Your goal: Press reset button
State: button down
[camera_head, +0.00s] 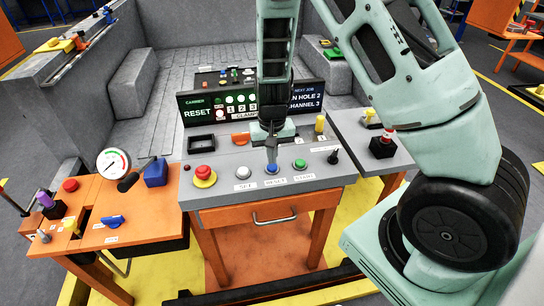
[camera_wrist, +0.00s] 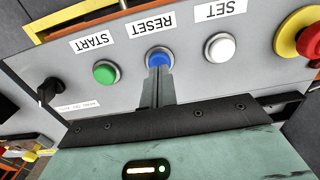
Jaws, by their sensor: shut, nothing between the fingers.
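The blue reset button (camera_head: 271,169) sits on the grey console's front row, above a label reading RESET. It also shows in the wrist view (camera_wrist: 159,57), where the label appears upside down. My gripper (camera_head: 271,160) is shut and empty, pointing down at the blue button. In the wrist view my closed fingertips (camera_wrist: 160,70) reach the button's near edge and hide part of it. I cannot tell whether they touch it or hover just above it, nor whether it is pushed in.
The white SET button (camera_head: 242,172) and green START button (camera_head: 300,163) flank the blue one. A red mushroom button on yellow (camera_head: 204,175) stands at the left, a black switch (camera_head: 333,156) at the right. A display reading RESET (camera_head: 222,107) stands behind.

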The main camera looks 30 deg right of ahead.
aim_at(273, 166)
jog(key=shift+f, duration=0.6)
jog(key=shift+f+b, duration=0.55)
jog(key=shift+f, duration=0.15)
jog(key=shift+s+f, duration=0.2)
jog(key=shift+f, duration=0.1)
jog(key=r+p, duration=0.2)
jog(key=r, duration=0.1)
jog(key=r+p, duration=0.2)
jog(key=r, duration=0.1)
jog(key=shift+w+p, duration=0.2)
jog(key=shift+p, duration=0.1)
notch_tip(273, 166, up, 9)
jog(key=b, duration=0.2)
